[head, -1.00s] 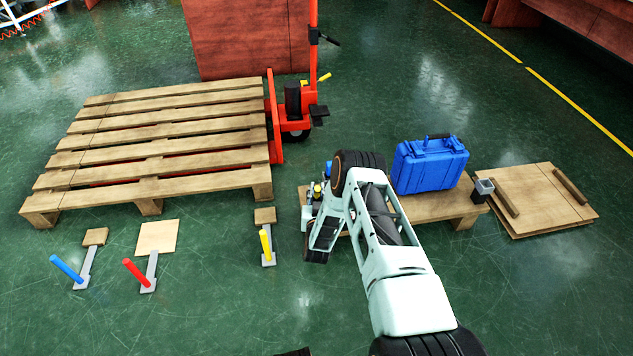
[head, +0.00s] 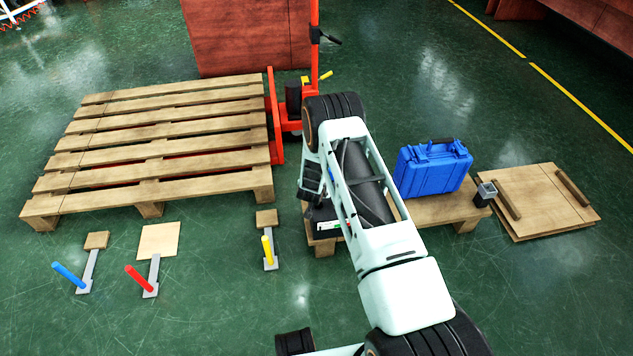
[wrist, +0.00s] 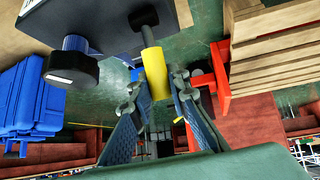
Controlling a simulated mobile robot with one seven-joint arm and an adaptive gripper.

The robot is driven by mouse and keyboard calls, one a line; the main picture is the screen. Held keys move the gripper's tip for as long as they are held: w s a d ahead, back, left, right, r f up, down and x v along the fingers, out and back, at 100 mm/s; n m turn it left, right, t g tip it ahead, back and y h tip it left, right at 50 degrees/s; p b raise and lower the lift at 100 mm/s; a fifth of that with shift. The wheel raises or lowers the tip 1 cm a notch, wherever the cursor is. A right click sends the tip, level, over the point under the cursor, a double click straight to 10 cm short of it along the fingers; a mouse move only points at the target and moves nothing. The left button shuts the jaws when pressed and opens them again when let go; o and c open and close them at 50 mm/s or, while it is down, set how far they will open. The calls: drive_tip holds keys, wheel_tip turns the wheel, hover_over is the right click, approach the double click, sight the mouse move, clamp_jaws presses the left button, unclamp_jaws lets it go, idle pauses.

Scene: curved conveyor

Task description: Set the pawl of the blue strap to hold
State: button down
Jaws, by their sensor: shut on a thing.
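In the wrist view a yellow grip (wrist: 154,72) on a short dark rod sticks out from a dark grey box (wrist: 115,22). My gripper (wrist: 157,82) has its two fingers closed around this yellow grip. A black round knob with a blue top (wrist: 74,62) sits beside it, to the left, apart from my fingers. No blue strap can be made out, and I cannot tell which part is its pawl.
A blue case (head: 433,168) stands on a low wooden pallet (head: 425,208); it also shows in the wrist view (wrist: 30,100). A large pallet (head: 150,140) and red pallet jack (head: 277,120) are at left. Blue (head: 69,275), red (head: 139,279) and yellow (head: 267,249) levers stand in front.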

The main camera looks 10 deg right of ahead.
drive_tip(key=shift+f+g, duration=0.1)
drive_tip(key=shift+g, duration=0.2)
drive_tip(key=c, duration=1.8)
unclamp_jaws()
drive_tip(key=v, duration=1.2)
